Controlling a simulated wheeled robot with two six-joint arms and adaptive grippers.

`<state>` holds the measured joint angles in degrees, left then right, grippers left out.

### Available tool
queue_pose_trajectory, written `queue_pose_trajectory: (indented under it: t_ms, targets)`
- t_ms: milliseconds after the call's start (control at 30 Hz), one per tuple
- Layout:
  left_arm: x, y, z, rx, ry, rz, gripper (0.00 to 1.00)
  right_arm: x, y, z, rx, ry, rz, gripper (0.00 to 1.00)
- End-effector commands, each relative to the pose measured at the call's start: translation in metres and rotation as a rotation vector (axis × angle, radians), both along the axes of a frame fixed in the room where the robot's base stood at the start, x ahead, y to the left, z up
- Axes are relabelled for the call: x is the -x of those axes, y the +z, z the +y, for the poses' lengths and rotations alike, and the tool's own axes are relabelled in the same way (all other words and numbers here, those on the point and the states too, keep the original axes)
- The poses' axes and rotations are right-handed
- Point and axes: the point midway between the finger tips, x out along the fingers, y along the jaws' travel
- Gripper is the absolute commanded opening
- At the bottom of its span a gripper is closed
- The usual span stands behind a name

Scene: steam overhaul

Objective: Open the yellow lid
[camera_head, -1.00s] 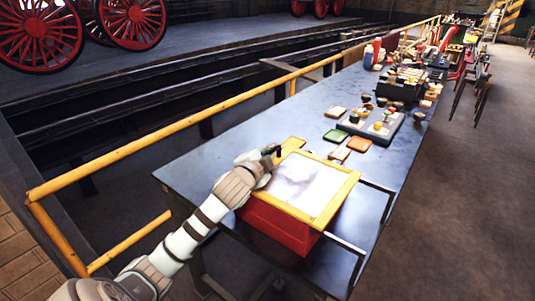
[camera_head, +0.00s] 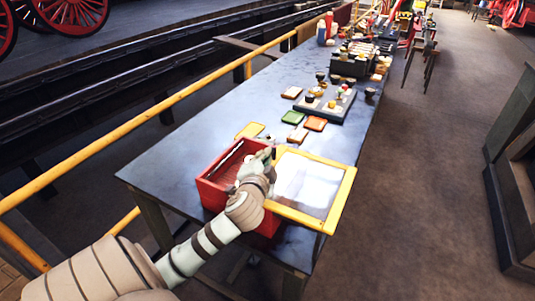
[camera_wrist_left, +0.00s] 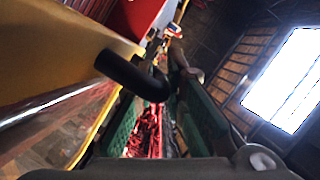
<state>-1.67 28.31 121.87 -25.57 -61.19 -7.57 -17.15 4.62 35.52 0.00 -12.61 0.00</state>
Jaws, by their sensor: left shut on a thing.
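The yellow lid (camera_head: 343,197), a yellow frame around a pale clear panel, is swung out to the right of the red box (camera_head: 233,209). The open top of the box shows its inside, partly hidden by my arm. My left gripper (camera_head: 269,152) is at the lid's left side, above the box, shut on the lid's black handle. In the left wrist view, the black handle (camera_wrist_left: 130,75) runs from the yellow frame (camera_wrist_left: 45,50) to between my green-padded fingers (camera_wrist_left: 160,115). My right gripper is not in view.
The box stands on a long dark table (camera_head: 170,165). Beyond it lie a yellow tile (camera_head: 249,130), a green tile (camera_head: 292,117), an orange tile (camera_head: 315,124) and a grey tray (camera_head: 335,108). A yellow railing (camera_head: 115,140) runs along the left. The floor at right is open.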

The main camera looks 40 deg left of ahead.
Motion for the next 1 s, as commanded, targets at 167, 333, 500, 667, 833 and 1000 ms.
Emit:
queue_pose_trajectory:
  t_ms: [167,333,500,667,833,1000]
  targets:
    - [-0.001,0.000,-0.001,0.001,-0.003,0.000,0.32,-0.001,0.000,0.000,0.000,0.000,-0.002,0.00]
    - [-0.002,0.000,-0.002,0.001,-0.004,0.000,0.32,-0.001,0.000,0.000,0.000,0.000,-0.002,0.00]
    - [0.002,0.000,-0.004,0.002,-0.005,0.001,0.32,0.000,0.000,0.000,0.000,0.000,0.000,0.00]
    - [0.027,0.006,-0.021,0.002,-0.006,0.001,0.32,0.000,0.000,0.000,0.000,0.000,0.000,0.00]
    - [0.054,0.013,-0.038,0.004,-0.005,0.000,0.32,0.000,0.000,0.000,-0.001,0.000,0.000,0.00]
    - [0.061,0.015,-0.041,0.000,-0.003,0.001,0.32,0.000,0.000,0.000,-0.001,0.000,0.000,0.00]
